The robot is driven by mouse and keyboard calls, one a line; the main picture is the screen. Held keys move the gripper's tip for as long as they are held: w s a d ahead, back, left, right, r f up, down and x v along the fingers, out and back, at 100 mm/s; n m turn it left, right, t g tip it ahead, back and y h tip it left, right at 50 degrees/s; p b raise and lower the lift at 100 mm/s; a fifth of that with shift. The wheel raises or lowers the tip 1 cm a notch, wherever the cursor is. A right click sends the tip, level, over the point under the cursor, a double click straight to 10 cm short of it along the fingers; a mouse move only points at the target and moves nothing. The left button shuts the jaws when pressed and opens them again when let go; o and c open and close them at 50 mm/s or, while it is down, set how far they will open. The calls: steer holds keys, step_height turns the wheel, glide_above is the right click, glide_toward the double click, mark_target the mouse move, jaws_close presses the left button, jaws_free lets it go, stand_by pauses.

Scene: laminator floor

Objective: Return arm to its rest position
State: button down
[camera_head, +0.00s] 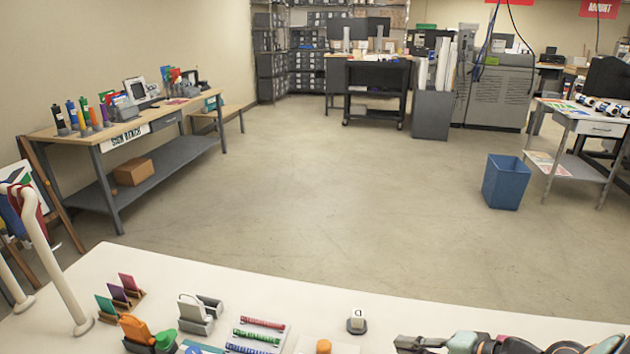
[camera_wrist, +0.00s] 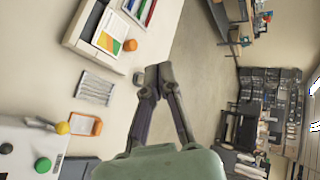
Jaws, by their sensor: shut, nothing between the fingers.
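My gripper (camera_head: 402,343) shows at the bottom of the head view, low over the right half of the white table (camera_head: 230,284), with my arm running off to the right. In the wrist view the two dark fingertips (camera_wrist: 158,76) meet, and nothing is between them. Past the tips there is tabletop on the left and open floor on the right. My gripper is apart from the small items on the table.
Colour strips (camera_head: 258,335), a card stand (camera_head: 121,291) and a grey holder (camera_head: 198,313) stand farther left. A blue bin (camera_head: 504,182) stands on the floor beyond.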

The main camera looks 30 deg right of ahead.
steer(key=w+a+n+g+y, duration=0.1)
steer(key=w+a+n+g, duration=0.15)
steer(key=a, duration=0.45)
steer(key=w+a+n+g+y, duration=0.1)
steer(key=a+n, duration=0.3)
steer(key=a, duration=0.3)
steer(key=w+a+n+g+y, duration=0.1)
steer(key=w+a+n+g, duration=0.1)
steer(key=a+n, duration=0.35)
steer(key=s+a+f+n+g+h, duration=0.1)
steer(key=s+a+n+g+h, duration=0.25)
steer(key=s+a, duration=0.4)
steer(key=s+d+f+n+g+h, duration=0.1)
steer(key=s+d+f+g+h, duration=0.1)
steer(key=s+d, duration=0.3)
steer(key=shift+f+n, duration=0.35)
steer(key=shift+w+d, duration=0.1)
stand_by(0.4)
